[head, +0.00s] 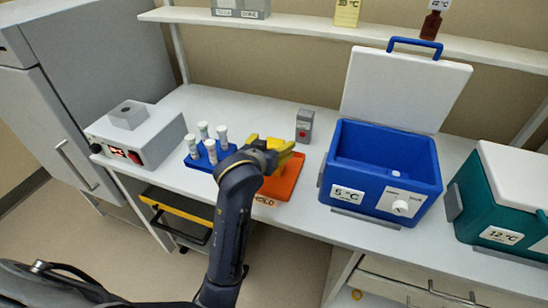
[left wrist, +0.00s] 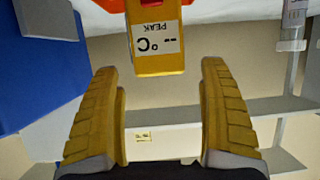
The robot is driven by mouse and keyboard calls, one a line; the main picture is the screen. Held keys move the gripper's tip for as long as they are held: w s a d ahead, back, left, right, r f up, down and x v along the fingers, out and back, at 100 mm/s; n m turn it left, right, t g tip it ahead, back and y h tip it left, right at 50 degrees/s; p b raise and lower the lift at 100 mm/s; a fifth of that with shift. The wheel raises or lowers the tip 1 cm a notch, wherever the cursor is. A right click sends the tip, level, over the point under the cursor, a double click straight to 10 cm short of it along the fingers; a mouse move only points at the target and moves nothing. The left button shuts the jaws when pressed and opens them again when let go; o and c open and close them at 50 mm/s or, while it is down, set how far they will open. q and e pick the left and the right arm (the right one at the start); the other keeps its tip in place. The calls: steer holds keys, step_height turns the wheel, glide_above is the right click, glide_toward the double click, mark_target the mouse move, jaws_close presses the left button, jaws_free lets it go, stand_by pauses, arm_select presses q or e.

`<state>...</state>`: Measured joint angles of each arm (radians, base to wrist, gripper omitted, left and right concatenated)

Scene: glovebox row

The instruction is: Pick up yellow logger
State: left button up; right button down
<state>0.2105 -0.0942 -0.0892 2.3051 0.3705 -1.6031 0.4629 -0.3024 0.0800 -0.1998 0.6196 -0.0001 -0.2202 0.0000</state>
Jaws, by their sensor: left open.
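The yellow logger (left wrist: 155,62) shows upside down at the top of the left wrist view, with a white label reading "-- °C PEAK". My left gripper (left wrist: 159,70) is open, its yellow fingers on either side of the logger's near end, with a gap to each side. In the head view my left gripper (head: 275,149) is over the orange mat (head: 284,184). There I cannot clearly separate the logger from the yellow fingers. My right gripper is not in view.
A blue rack (head: 211,158) with white-capped vials stands left of my gripper. An open blue cooler (head: 385,160) marked 5 °C is to the right, then a teal cooler (head: 500,205). A shelf runs above.

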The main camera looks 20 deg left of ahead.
arm_select(q)
steer(key=shift+x, duration=1.45)
steer(key=c, duration=1.7)
